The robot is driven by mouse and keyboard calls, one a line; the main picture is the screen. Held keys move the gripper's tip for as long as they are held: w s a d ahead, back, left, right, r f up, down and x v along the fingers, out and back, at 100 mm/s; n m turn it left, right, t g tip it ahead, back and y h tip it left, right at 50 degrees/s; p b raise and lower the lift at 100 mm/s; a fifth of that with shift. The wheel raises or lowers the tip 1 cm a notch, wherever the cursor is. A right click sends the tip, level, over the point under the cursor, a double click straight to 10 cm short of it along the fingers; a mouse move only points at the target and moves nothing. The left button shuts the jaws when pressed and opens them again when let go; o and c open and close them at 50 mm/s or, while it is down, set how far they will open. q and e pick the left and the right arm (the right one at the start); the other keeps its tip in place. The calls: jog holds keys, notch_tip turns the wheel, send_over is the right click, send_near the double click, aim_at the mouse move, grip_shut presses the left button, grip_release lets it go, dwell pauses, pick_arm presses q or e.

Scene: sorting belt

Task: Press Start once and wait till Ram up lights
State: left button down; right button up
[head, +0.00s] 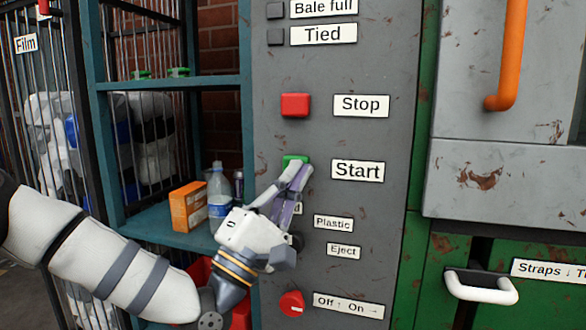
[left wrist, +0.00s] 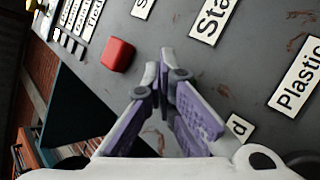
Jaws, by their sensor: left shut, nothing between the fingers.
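The green Start button (head: 295,159) sits on the grey control panel, left of the Start label (head: 357,171). My left gripper (head: 299,168) is shut and empty, its fingertips overlapping the button's lower part. I cannot tell whether they touch it or press it in. Small indicator lamps (left wrist: 67,41) at the top left of that view look dark; I cannot read a Ram up label. My right gripper is not in view.
The red Stop button (head: 295,105) is just above Start. Below are Plastic and Eject labels and a red rotary knob (head: 292,303). A shelf (head: 165,228) with an orange box (head: 188,206) and a bottle (head: 220,190) stands left. An orange handle (head: 510,55) is right.

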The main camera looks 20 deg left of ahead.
pick_arm(q)
jog(key=shift+s+p, duration=0.35)
jog(key=shift+s, duration=0.65)
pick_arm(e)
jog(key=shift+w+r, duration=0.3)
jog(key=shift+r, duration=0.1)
pick_arm(q)
jog(key=s+p, duration=0.1)
jog(key=s, duration=0.4)
jog(key=shift+a, duration=0.15)
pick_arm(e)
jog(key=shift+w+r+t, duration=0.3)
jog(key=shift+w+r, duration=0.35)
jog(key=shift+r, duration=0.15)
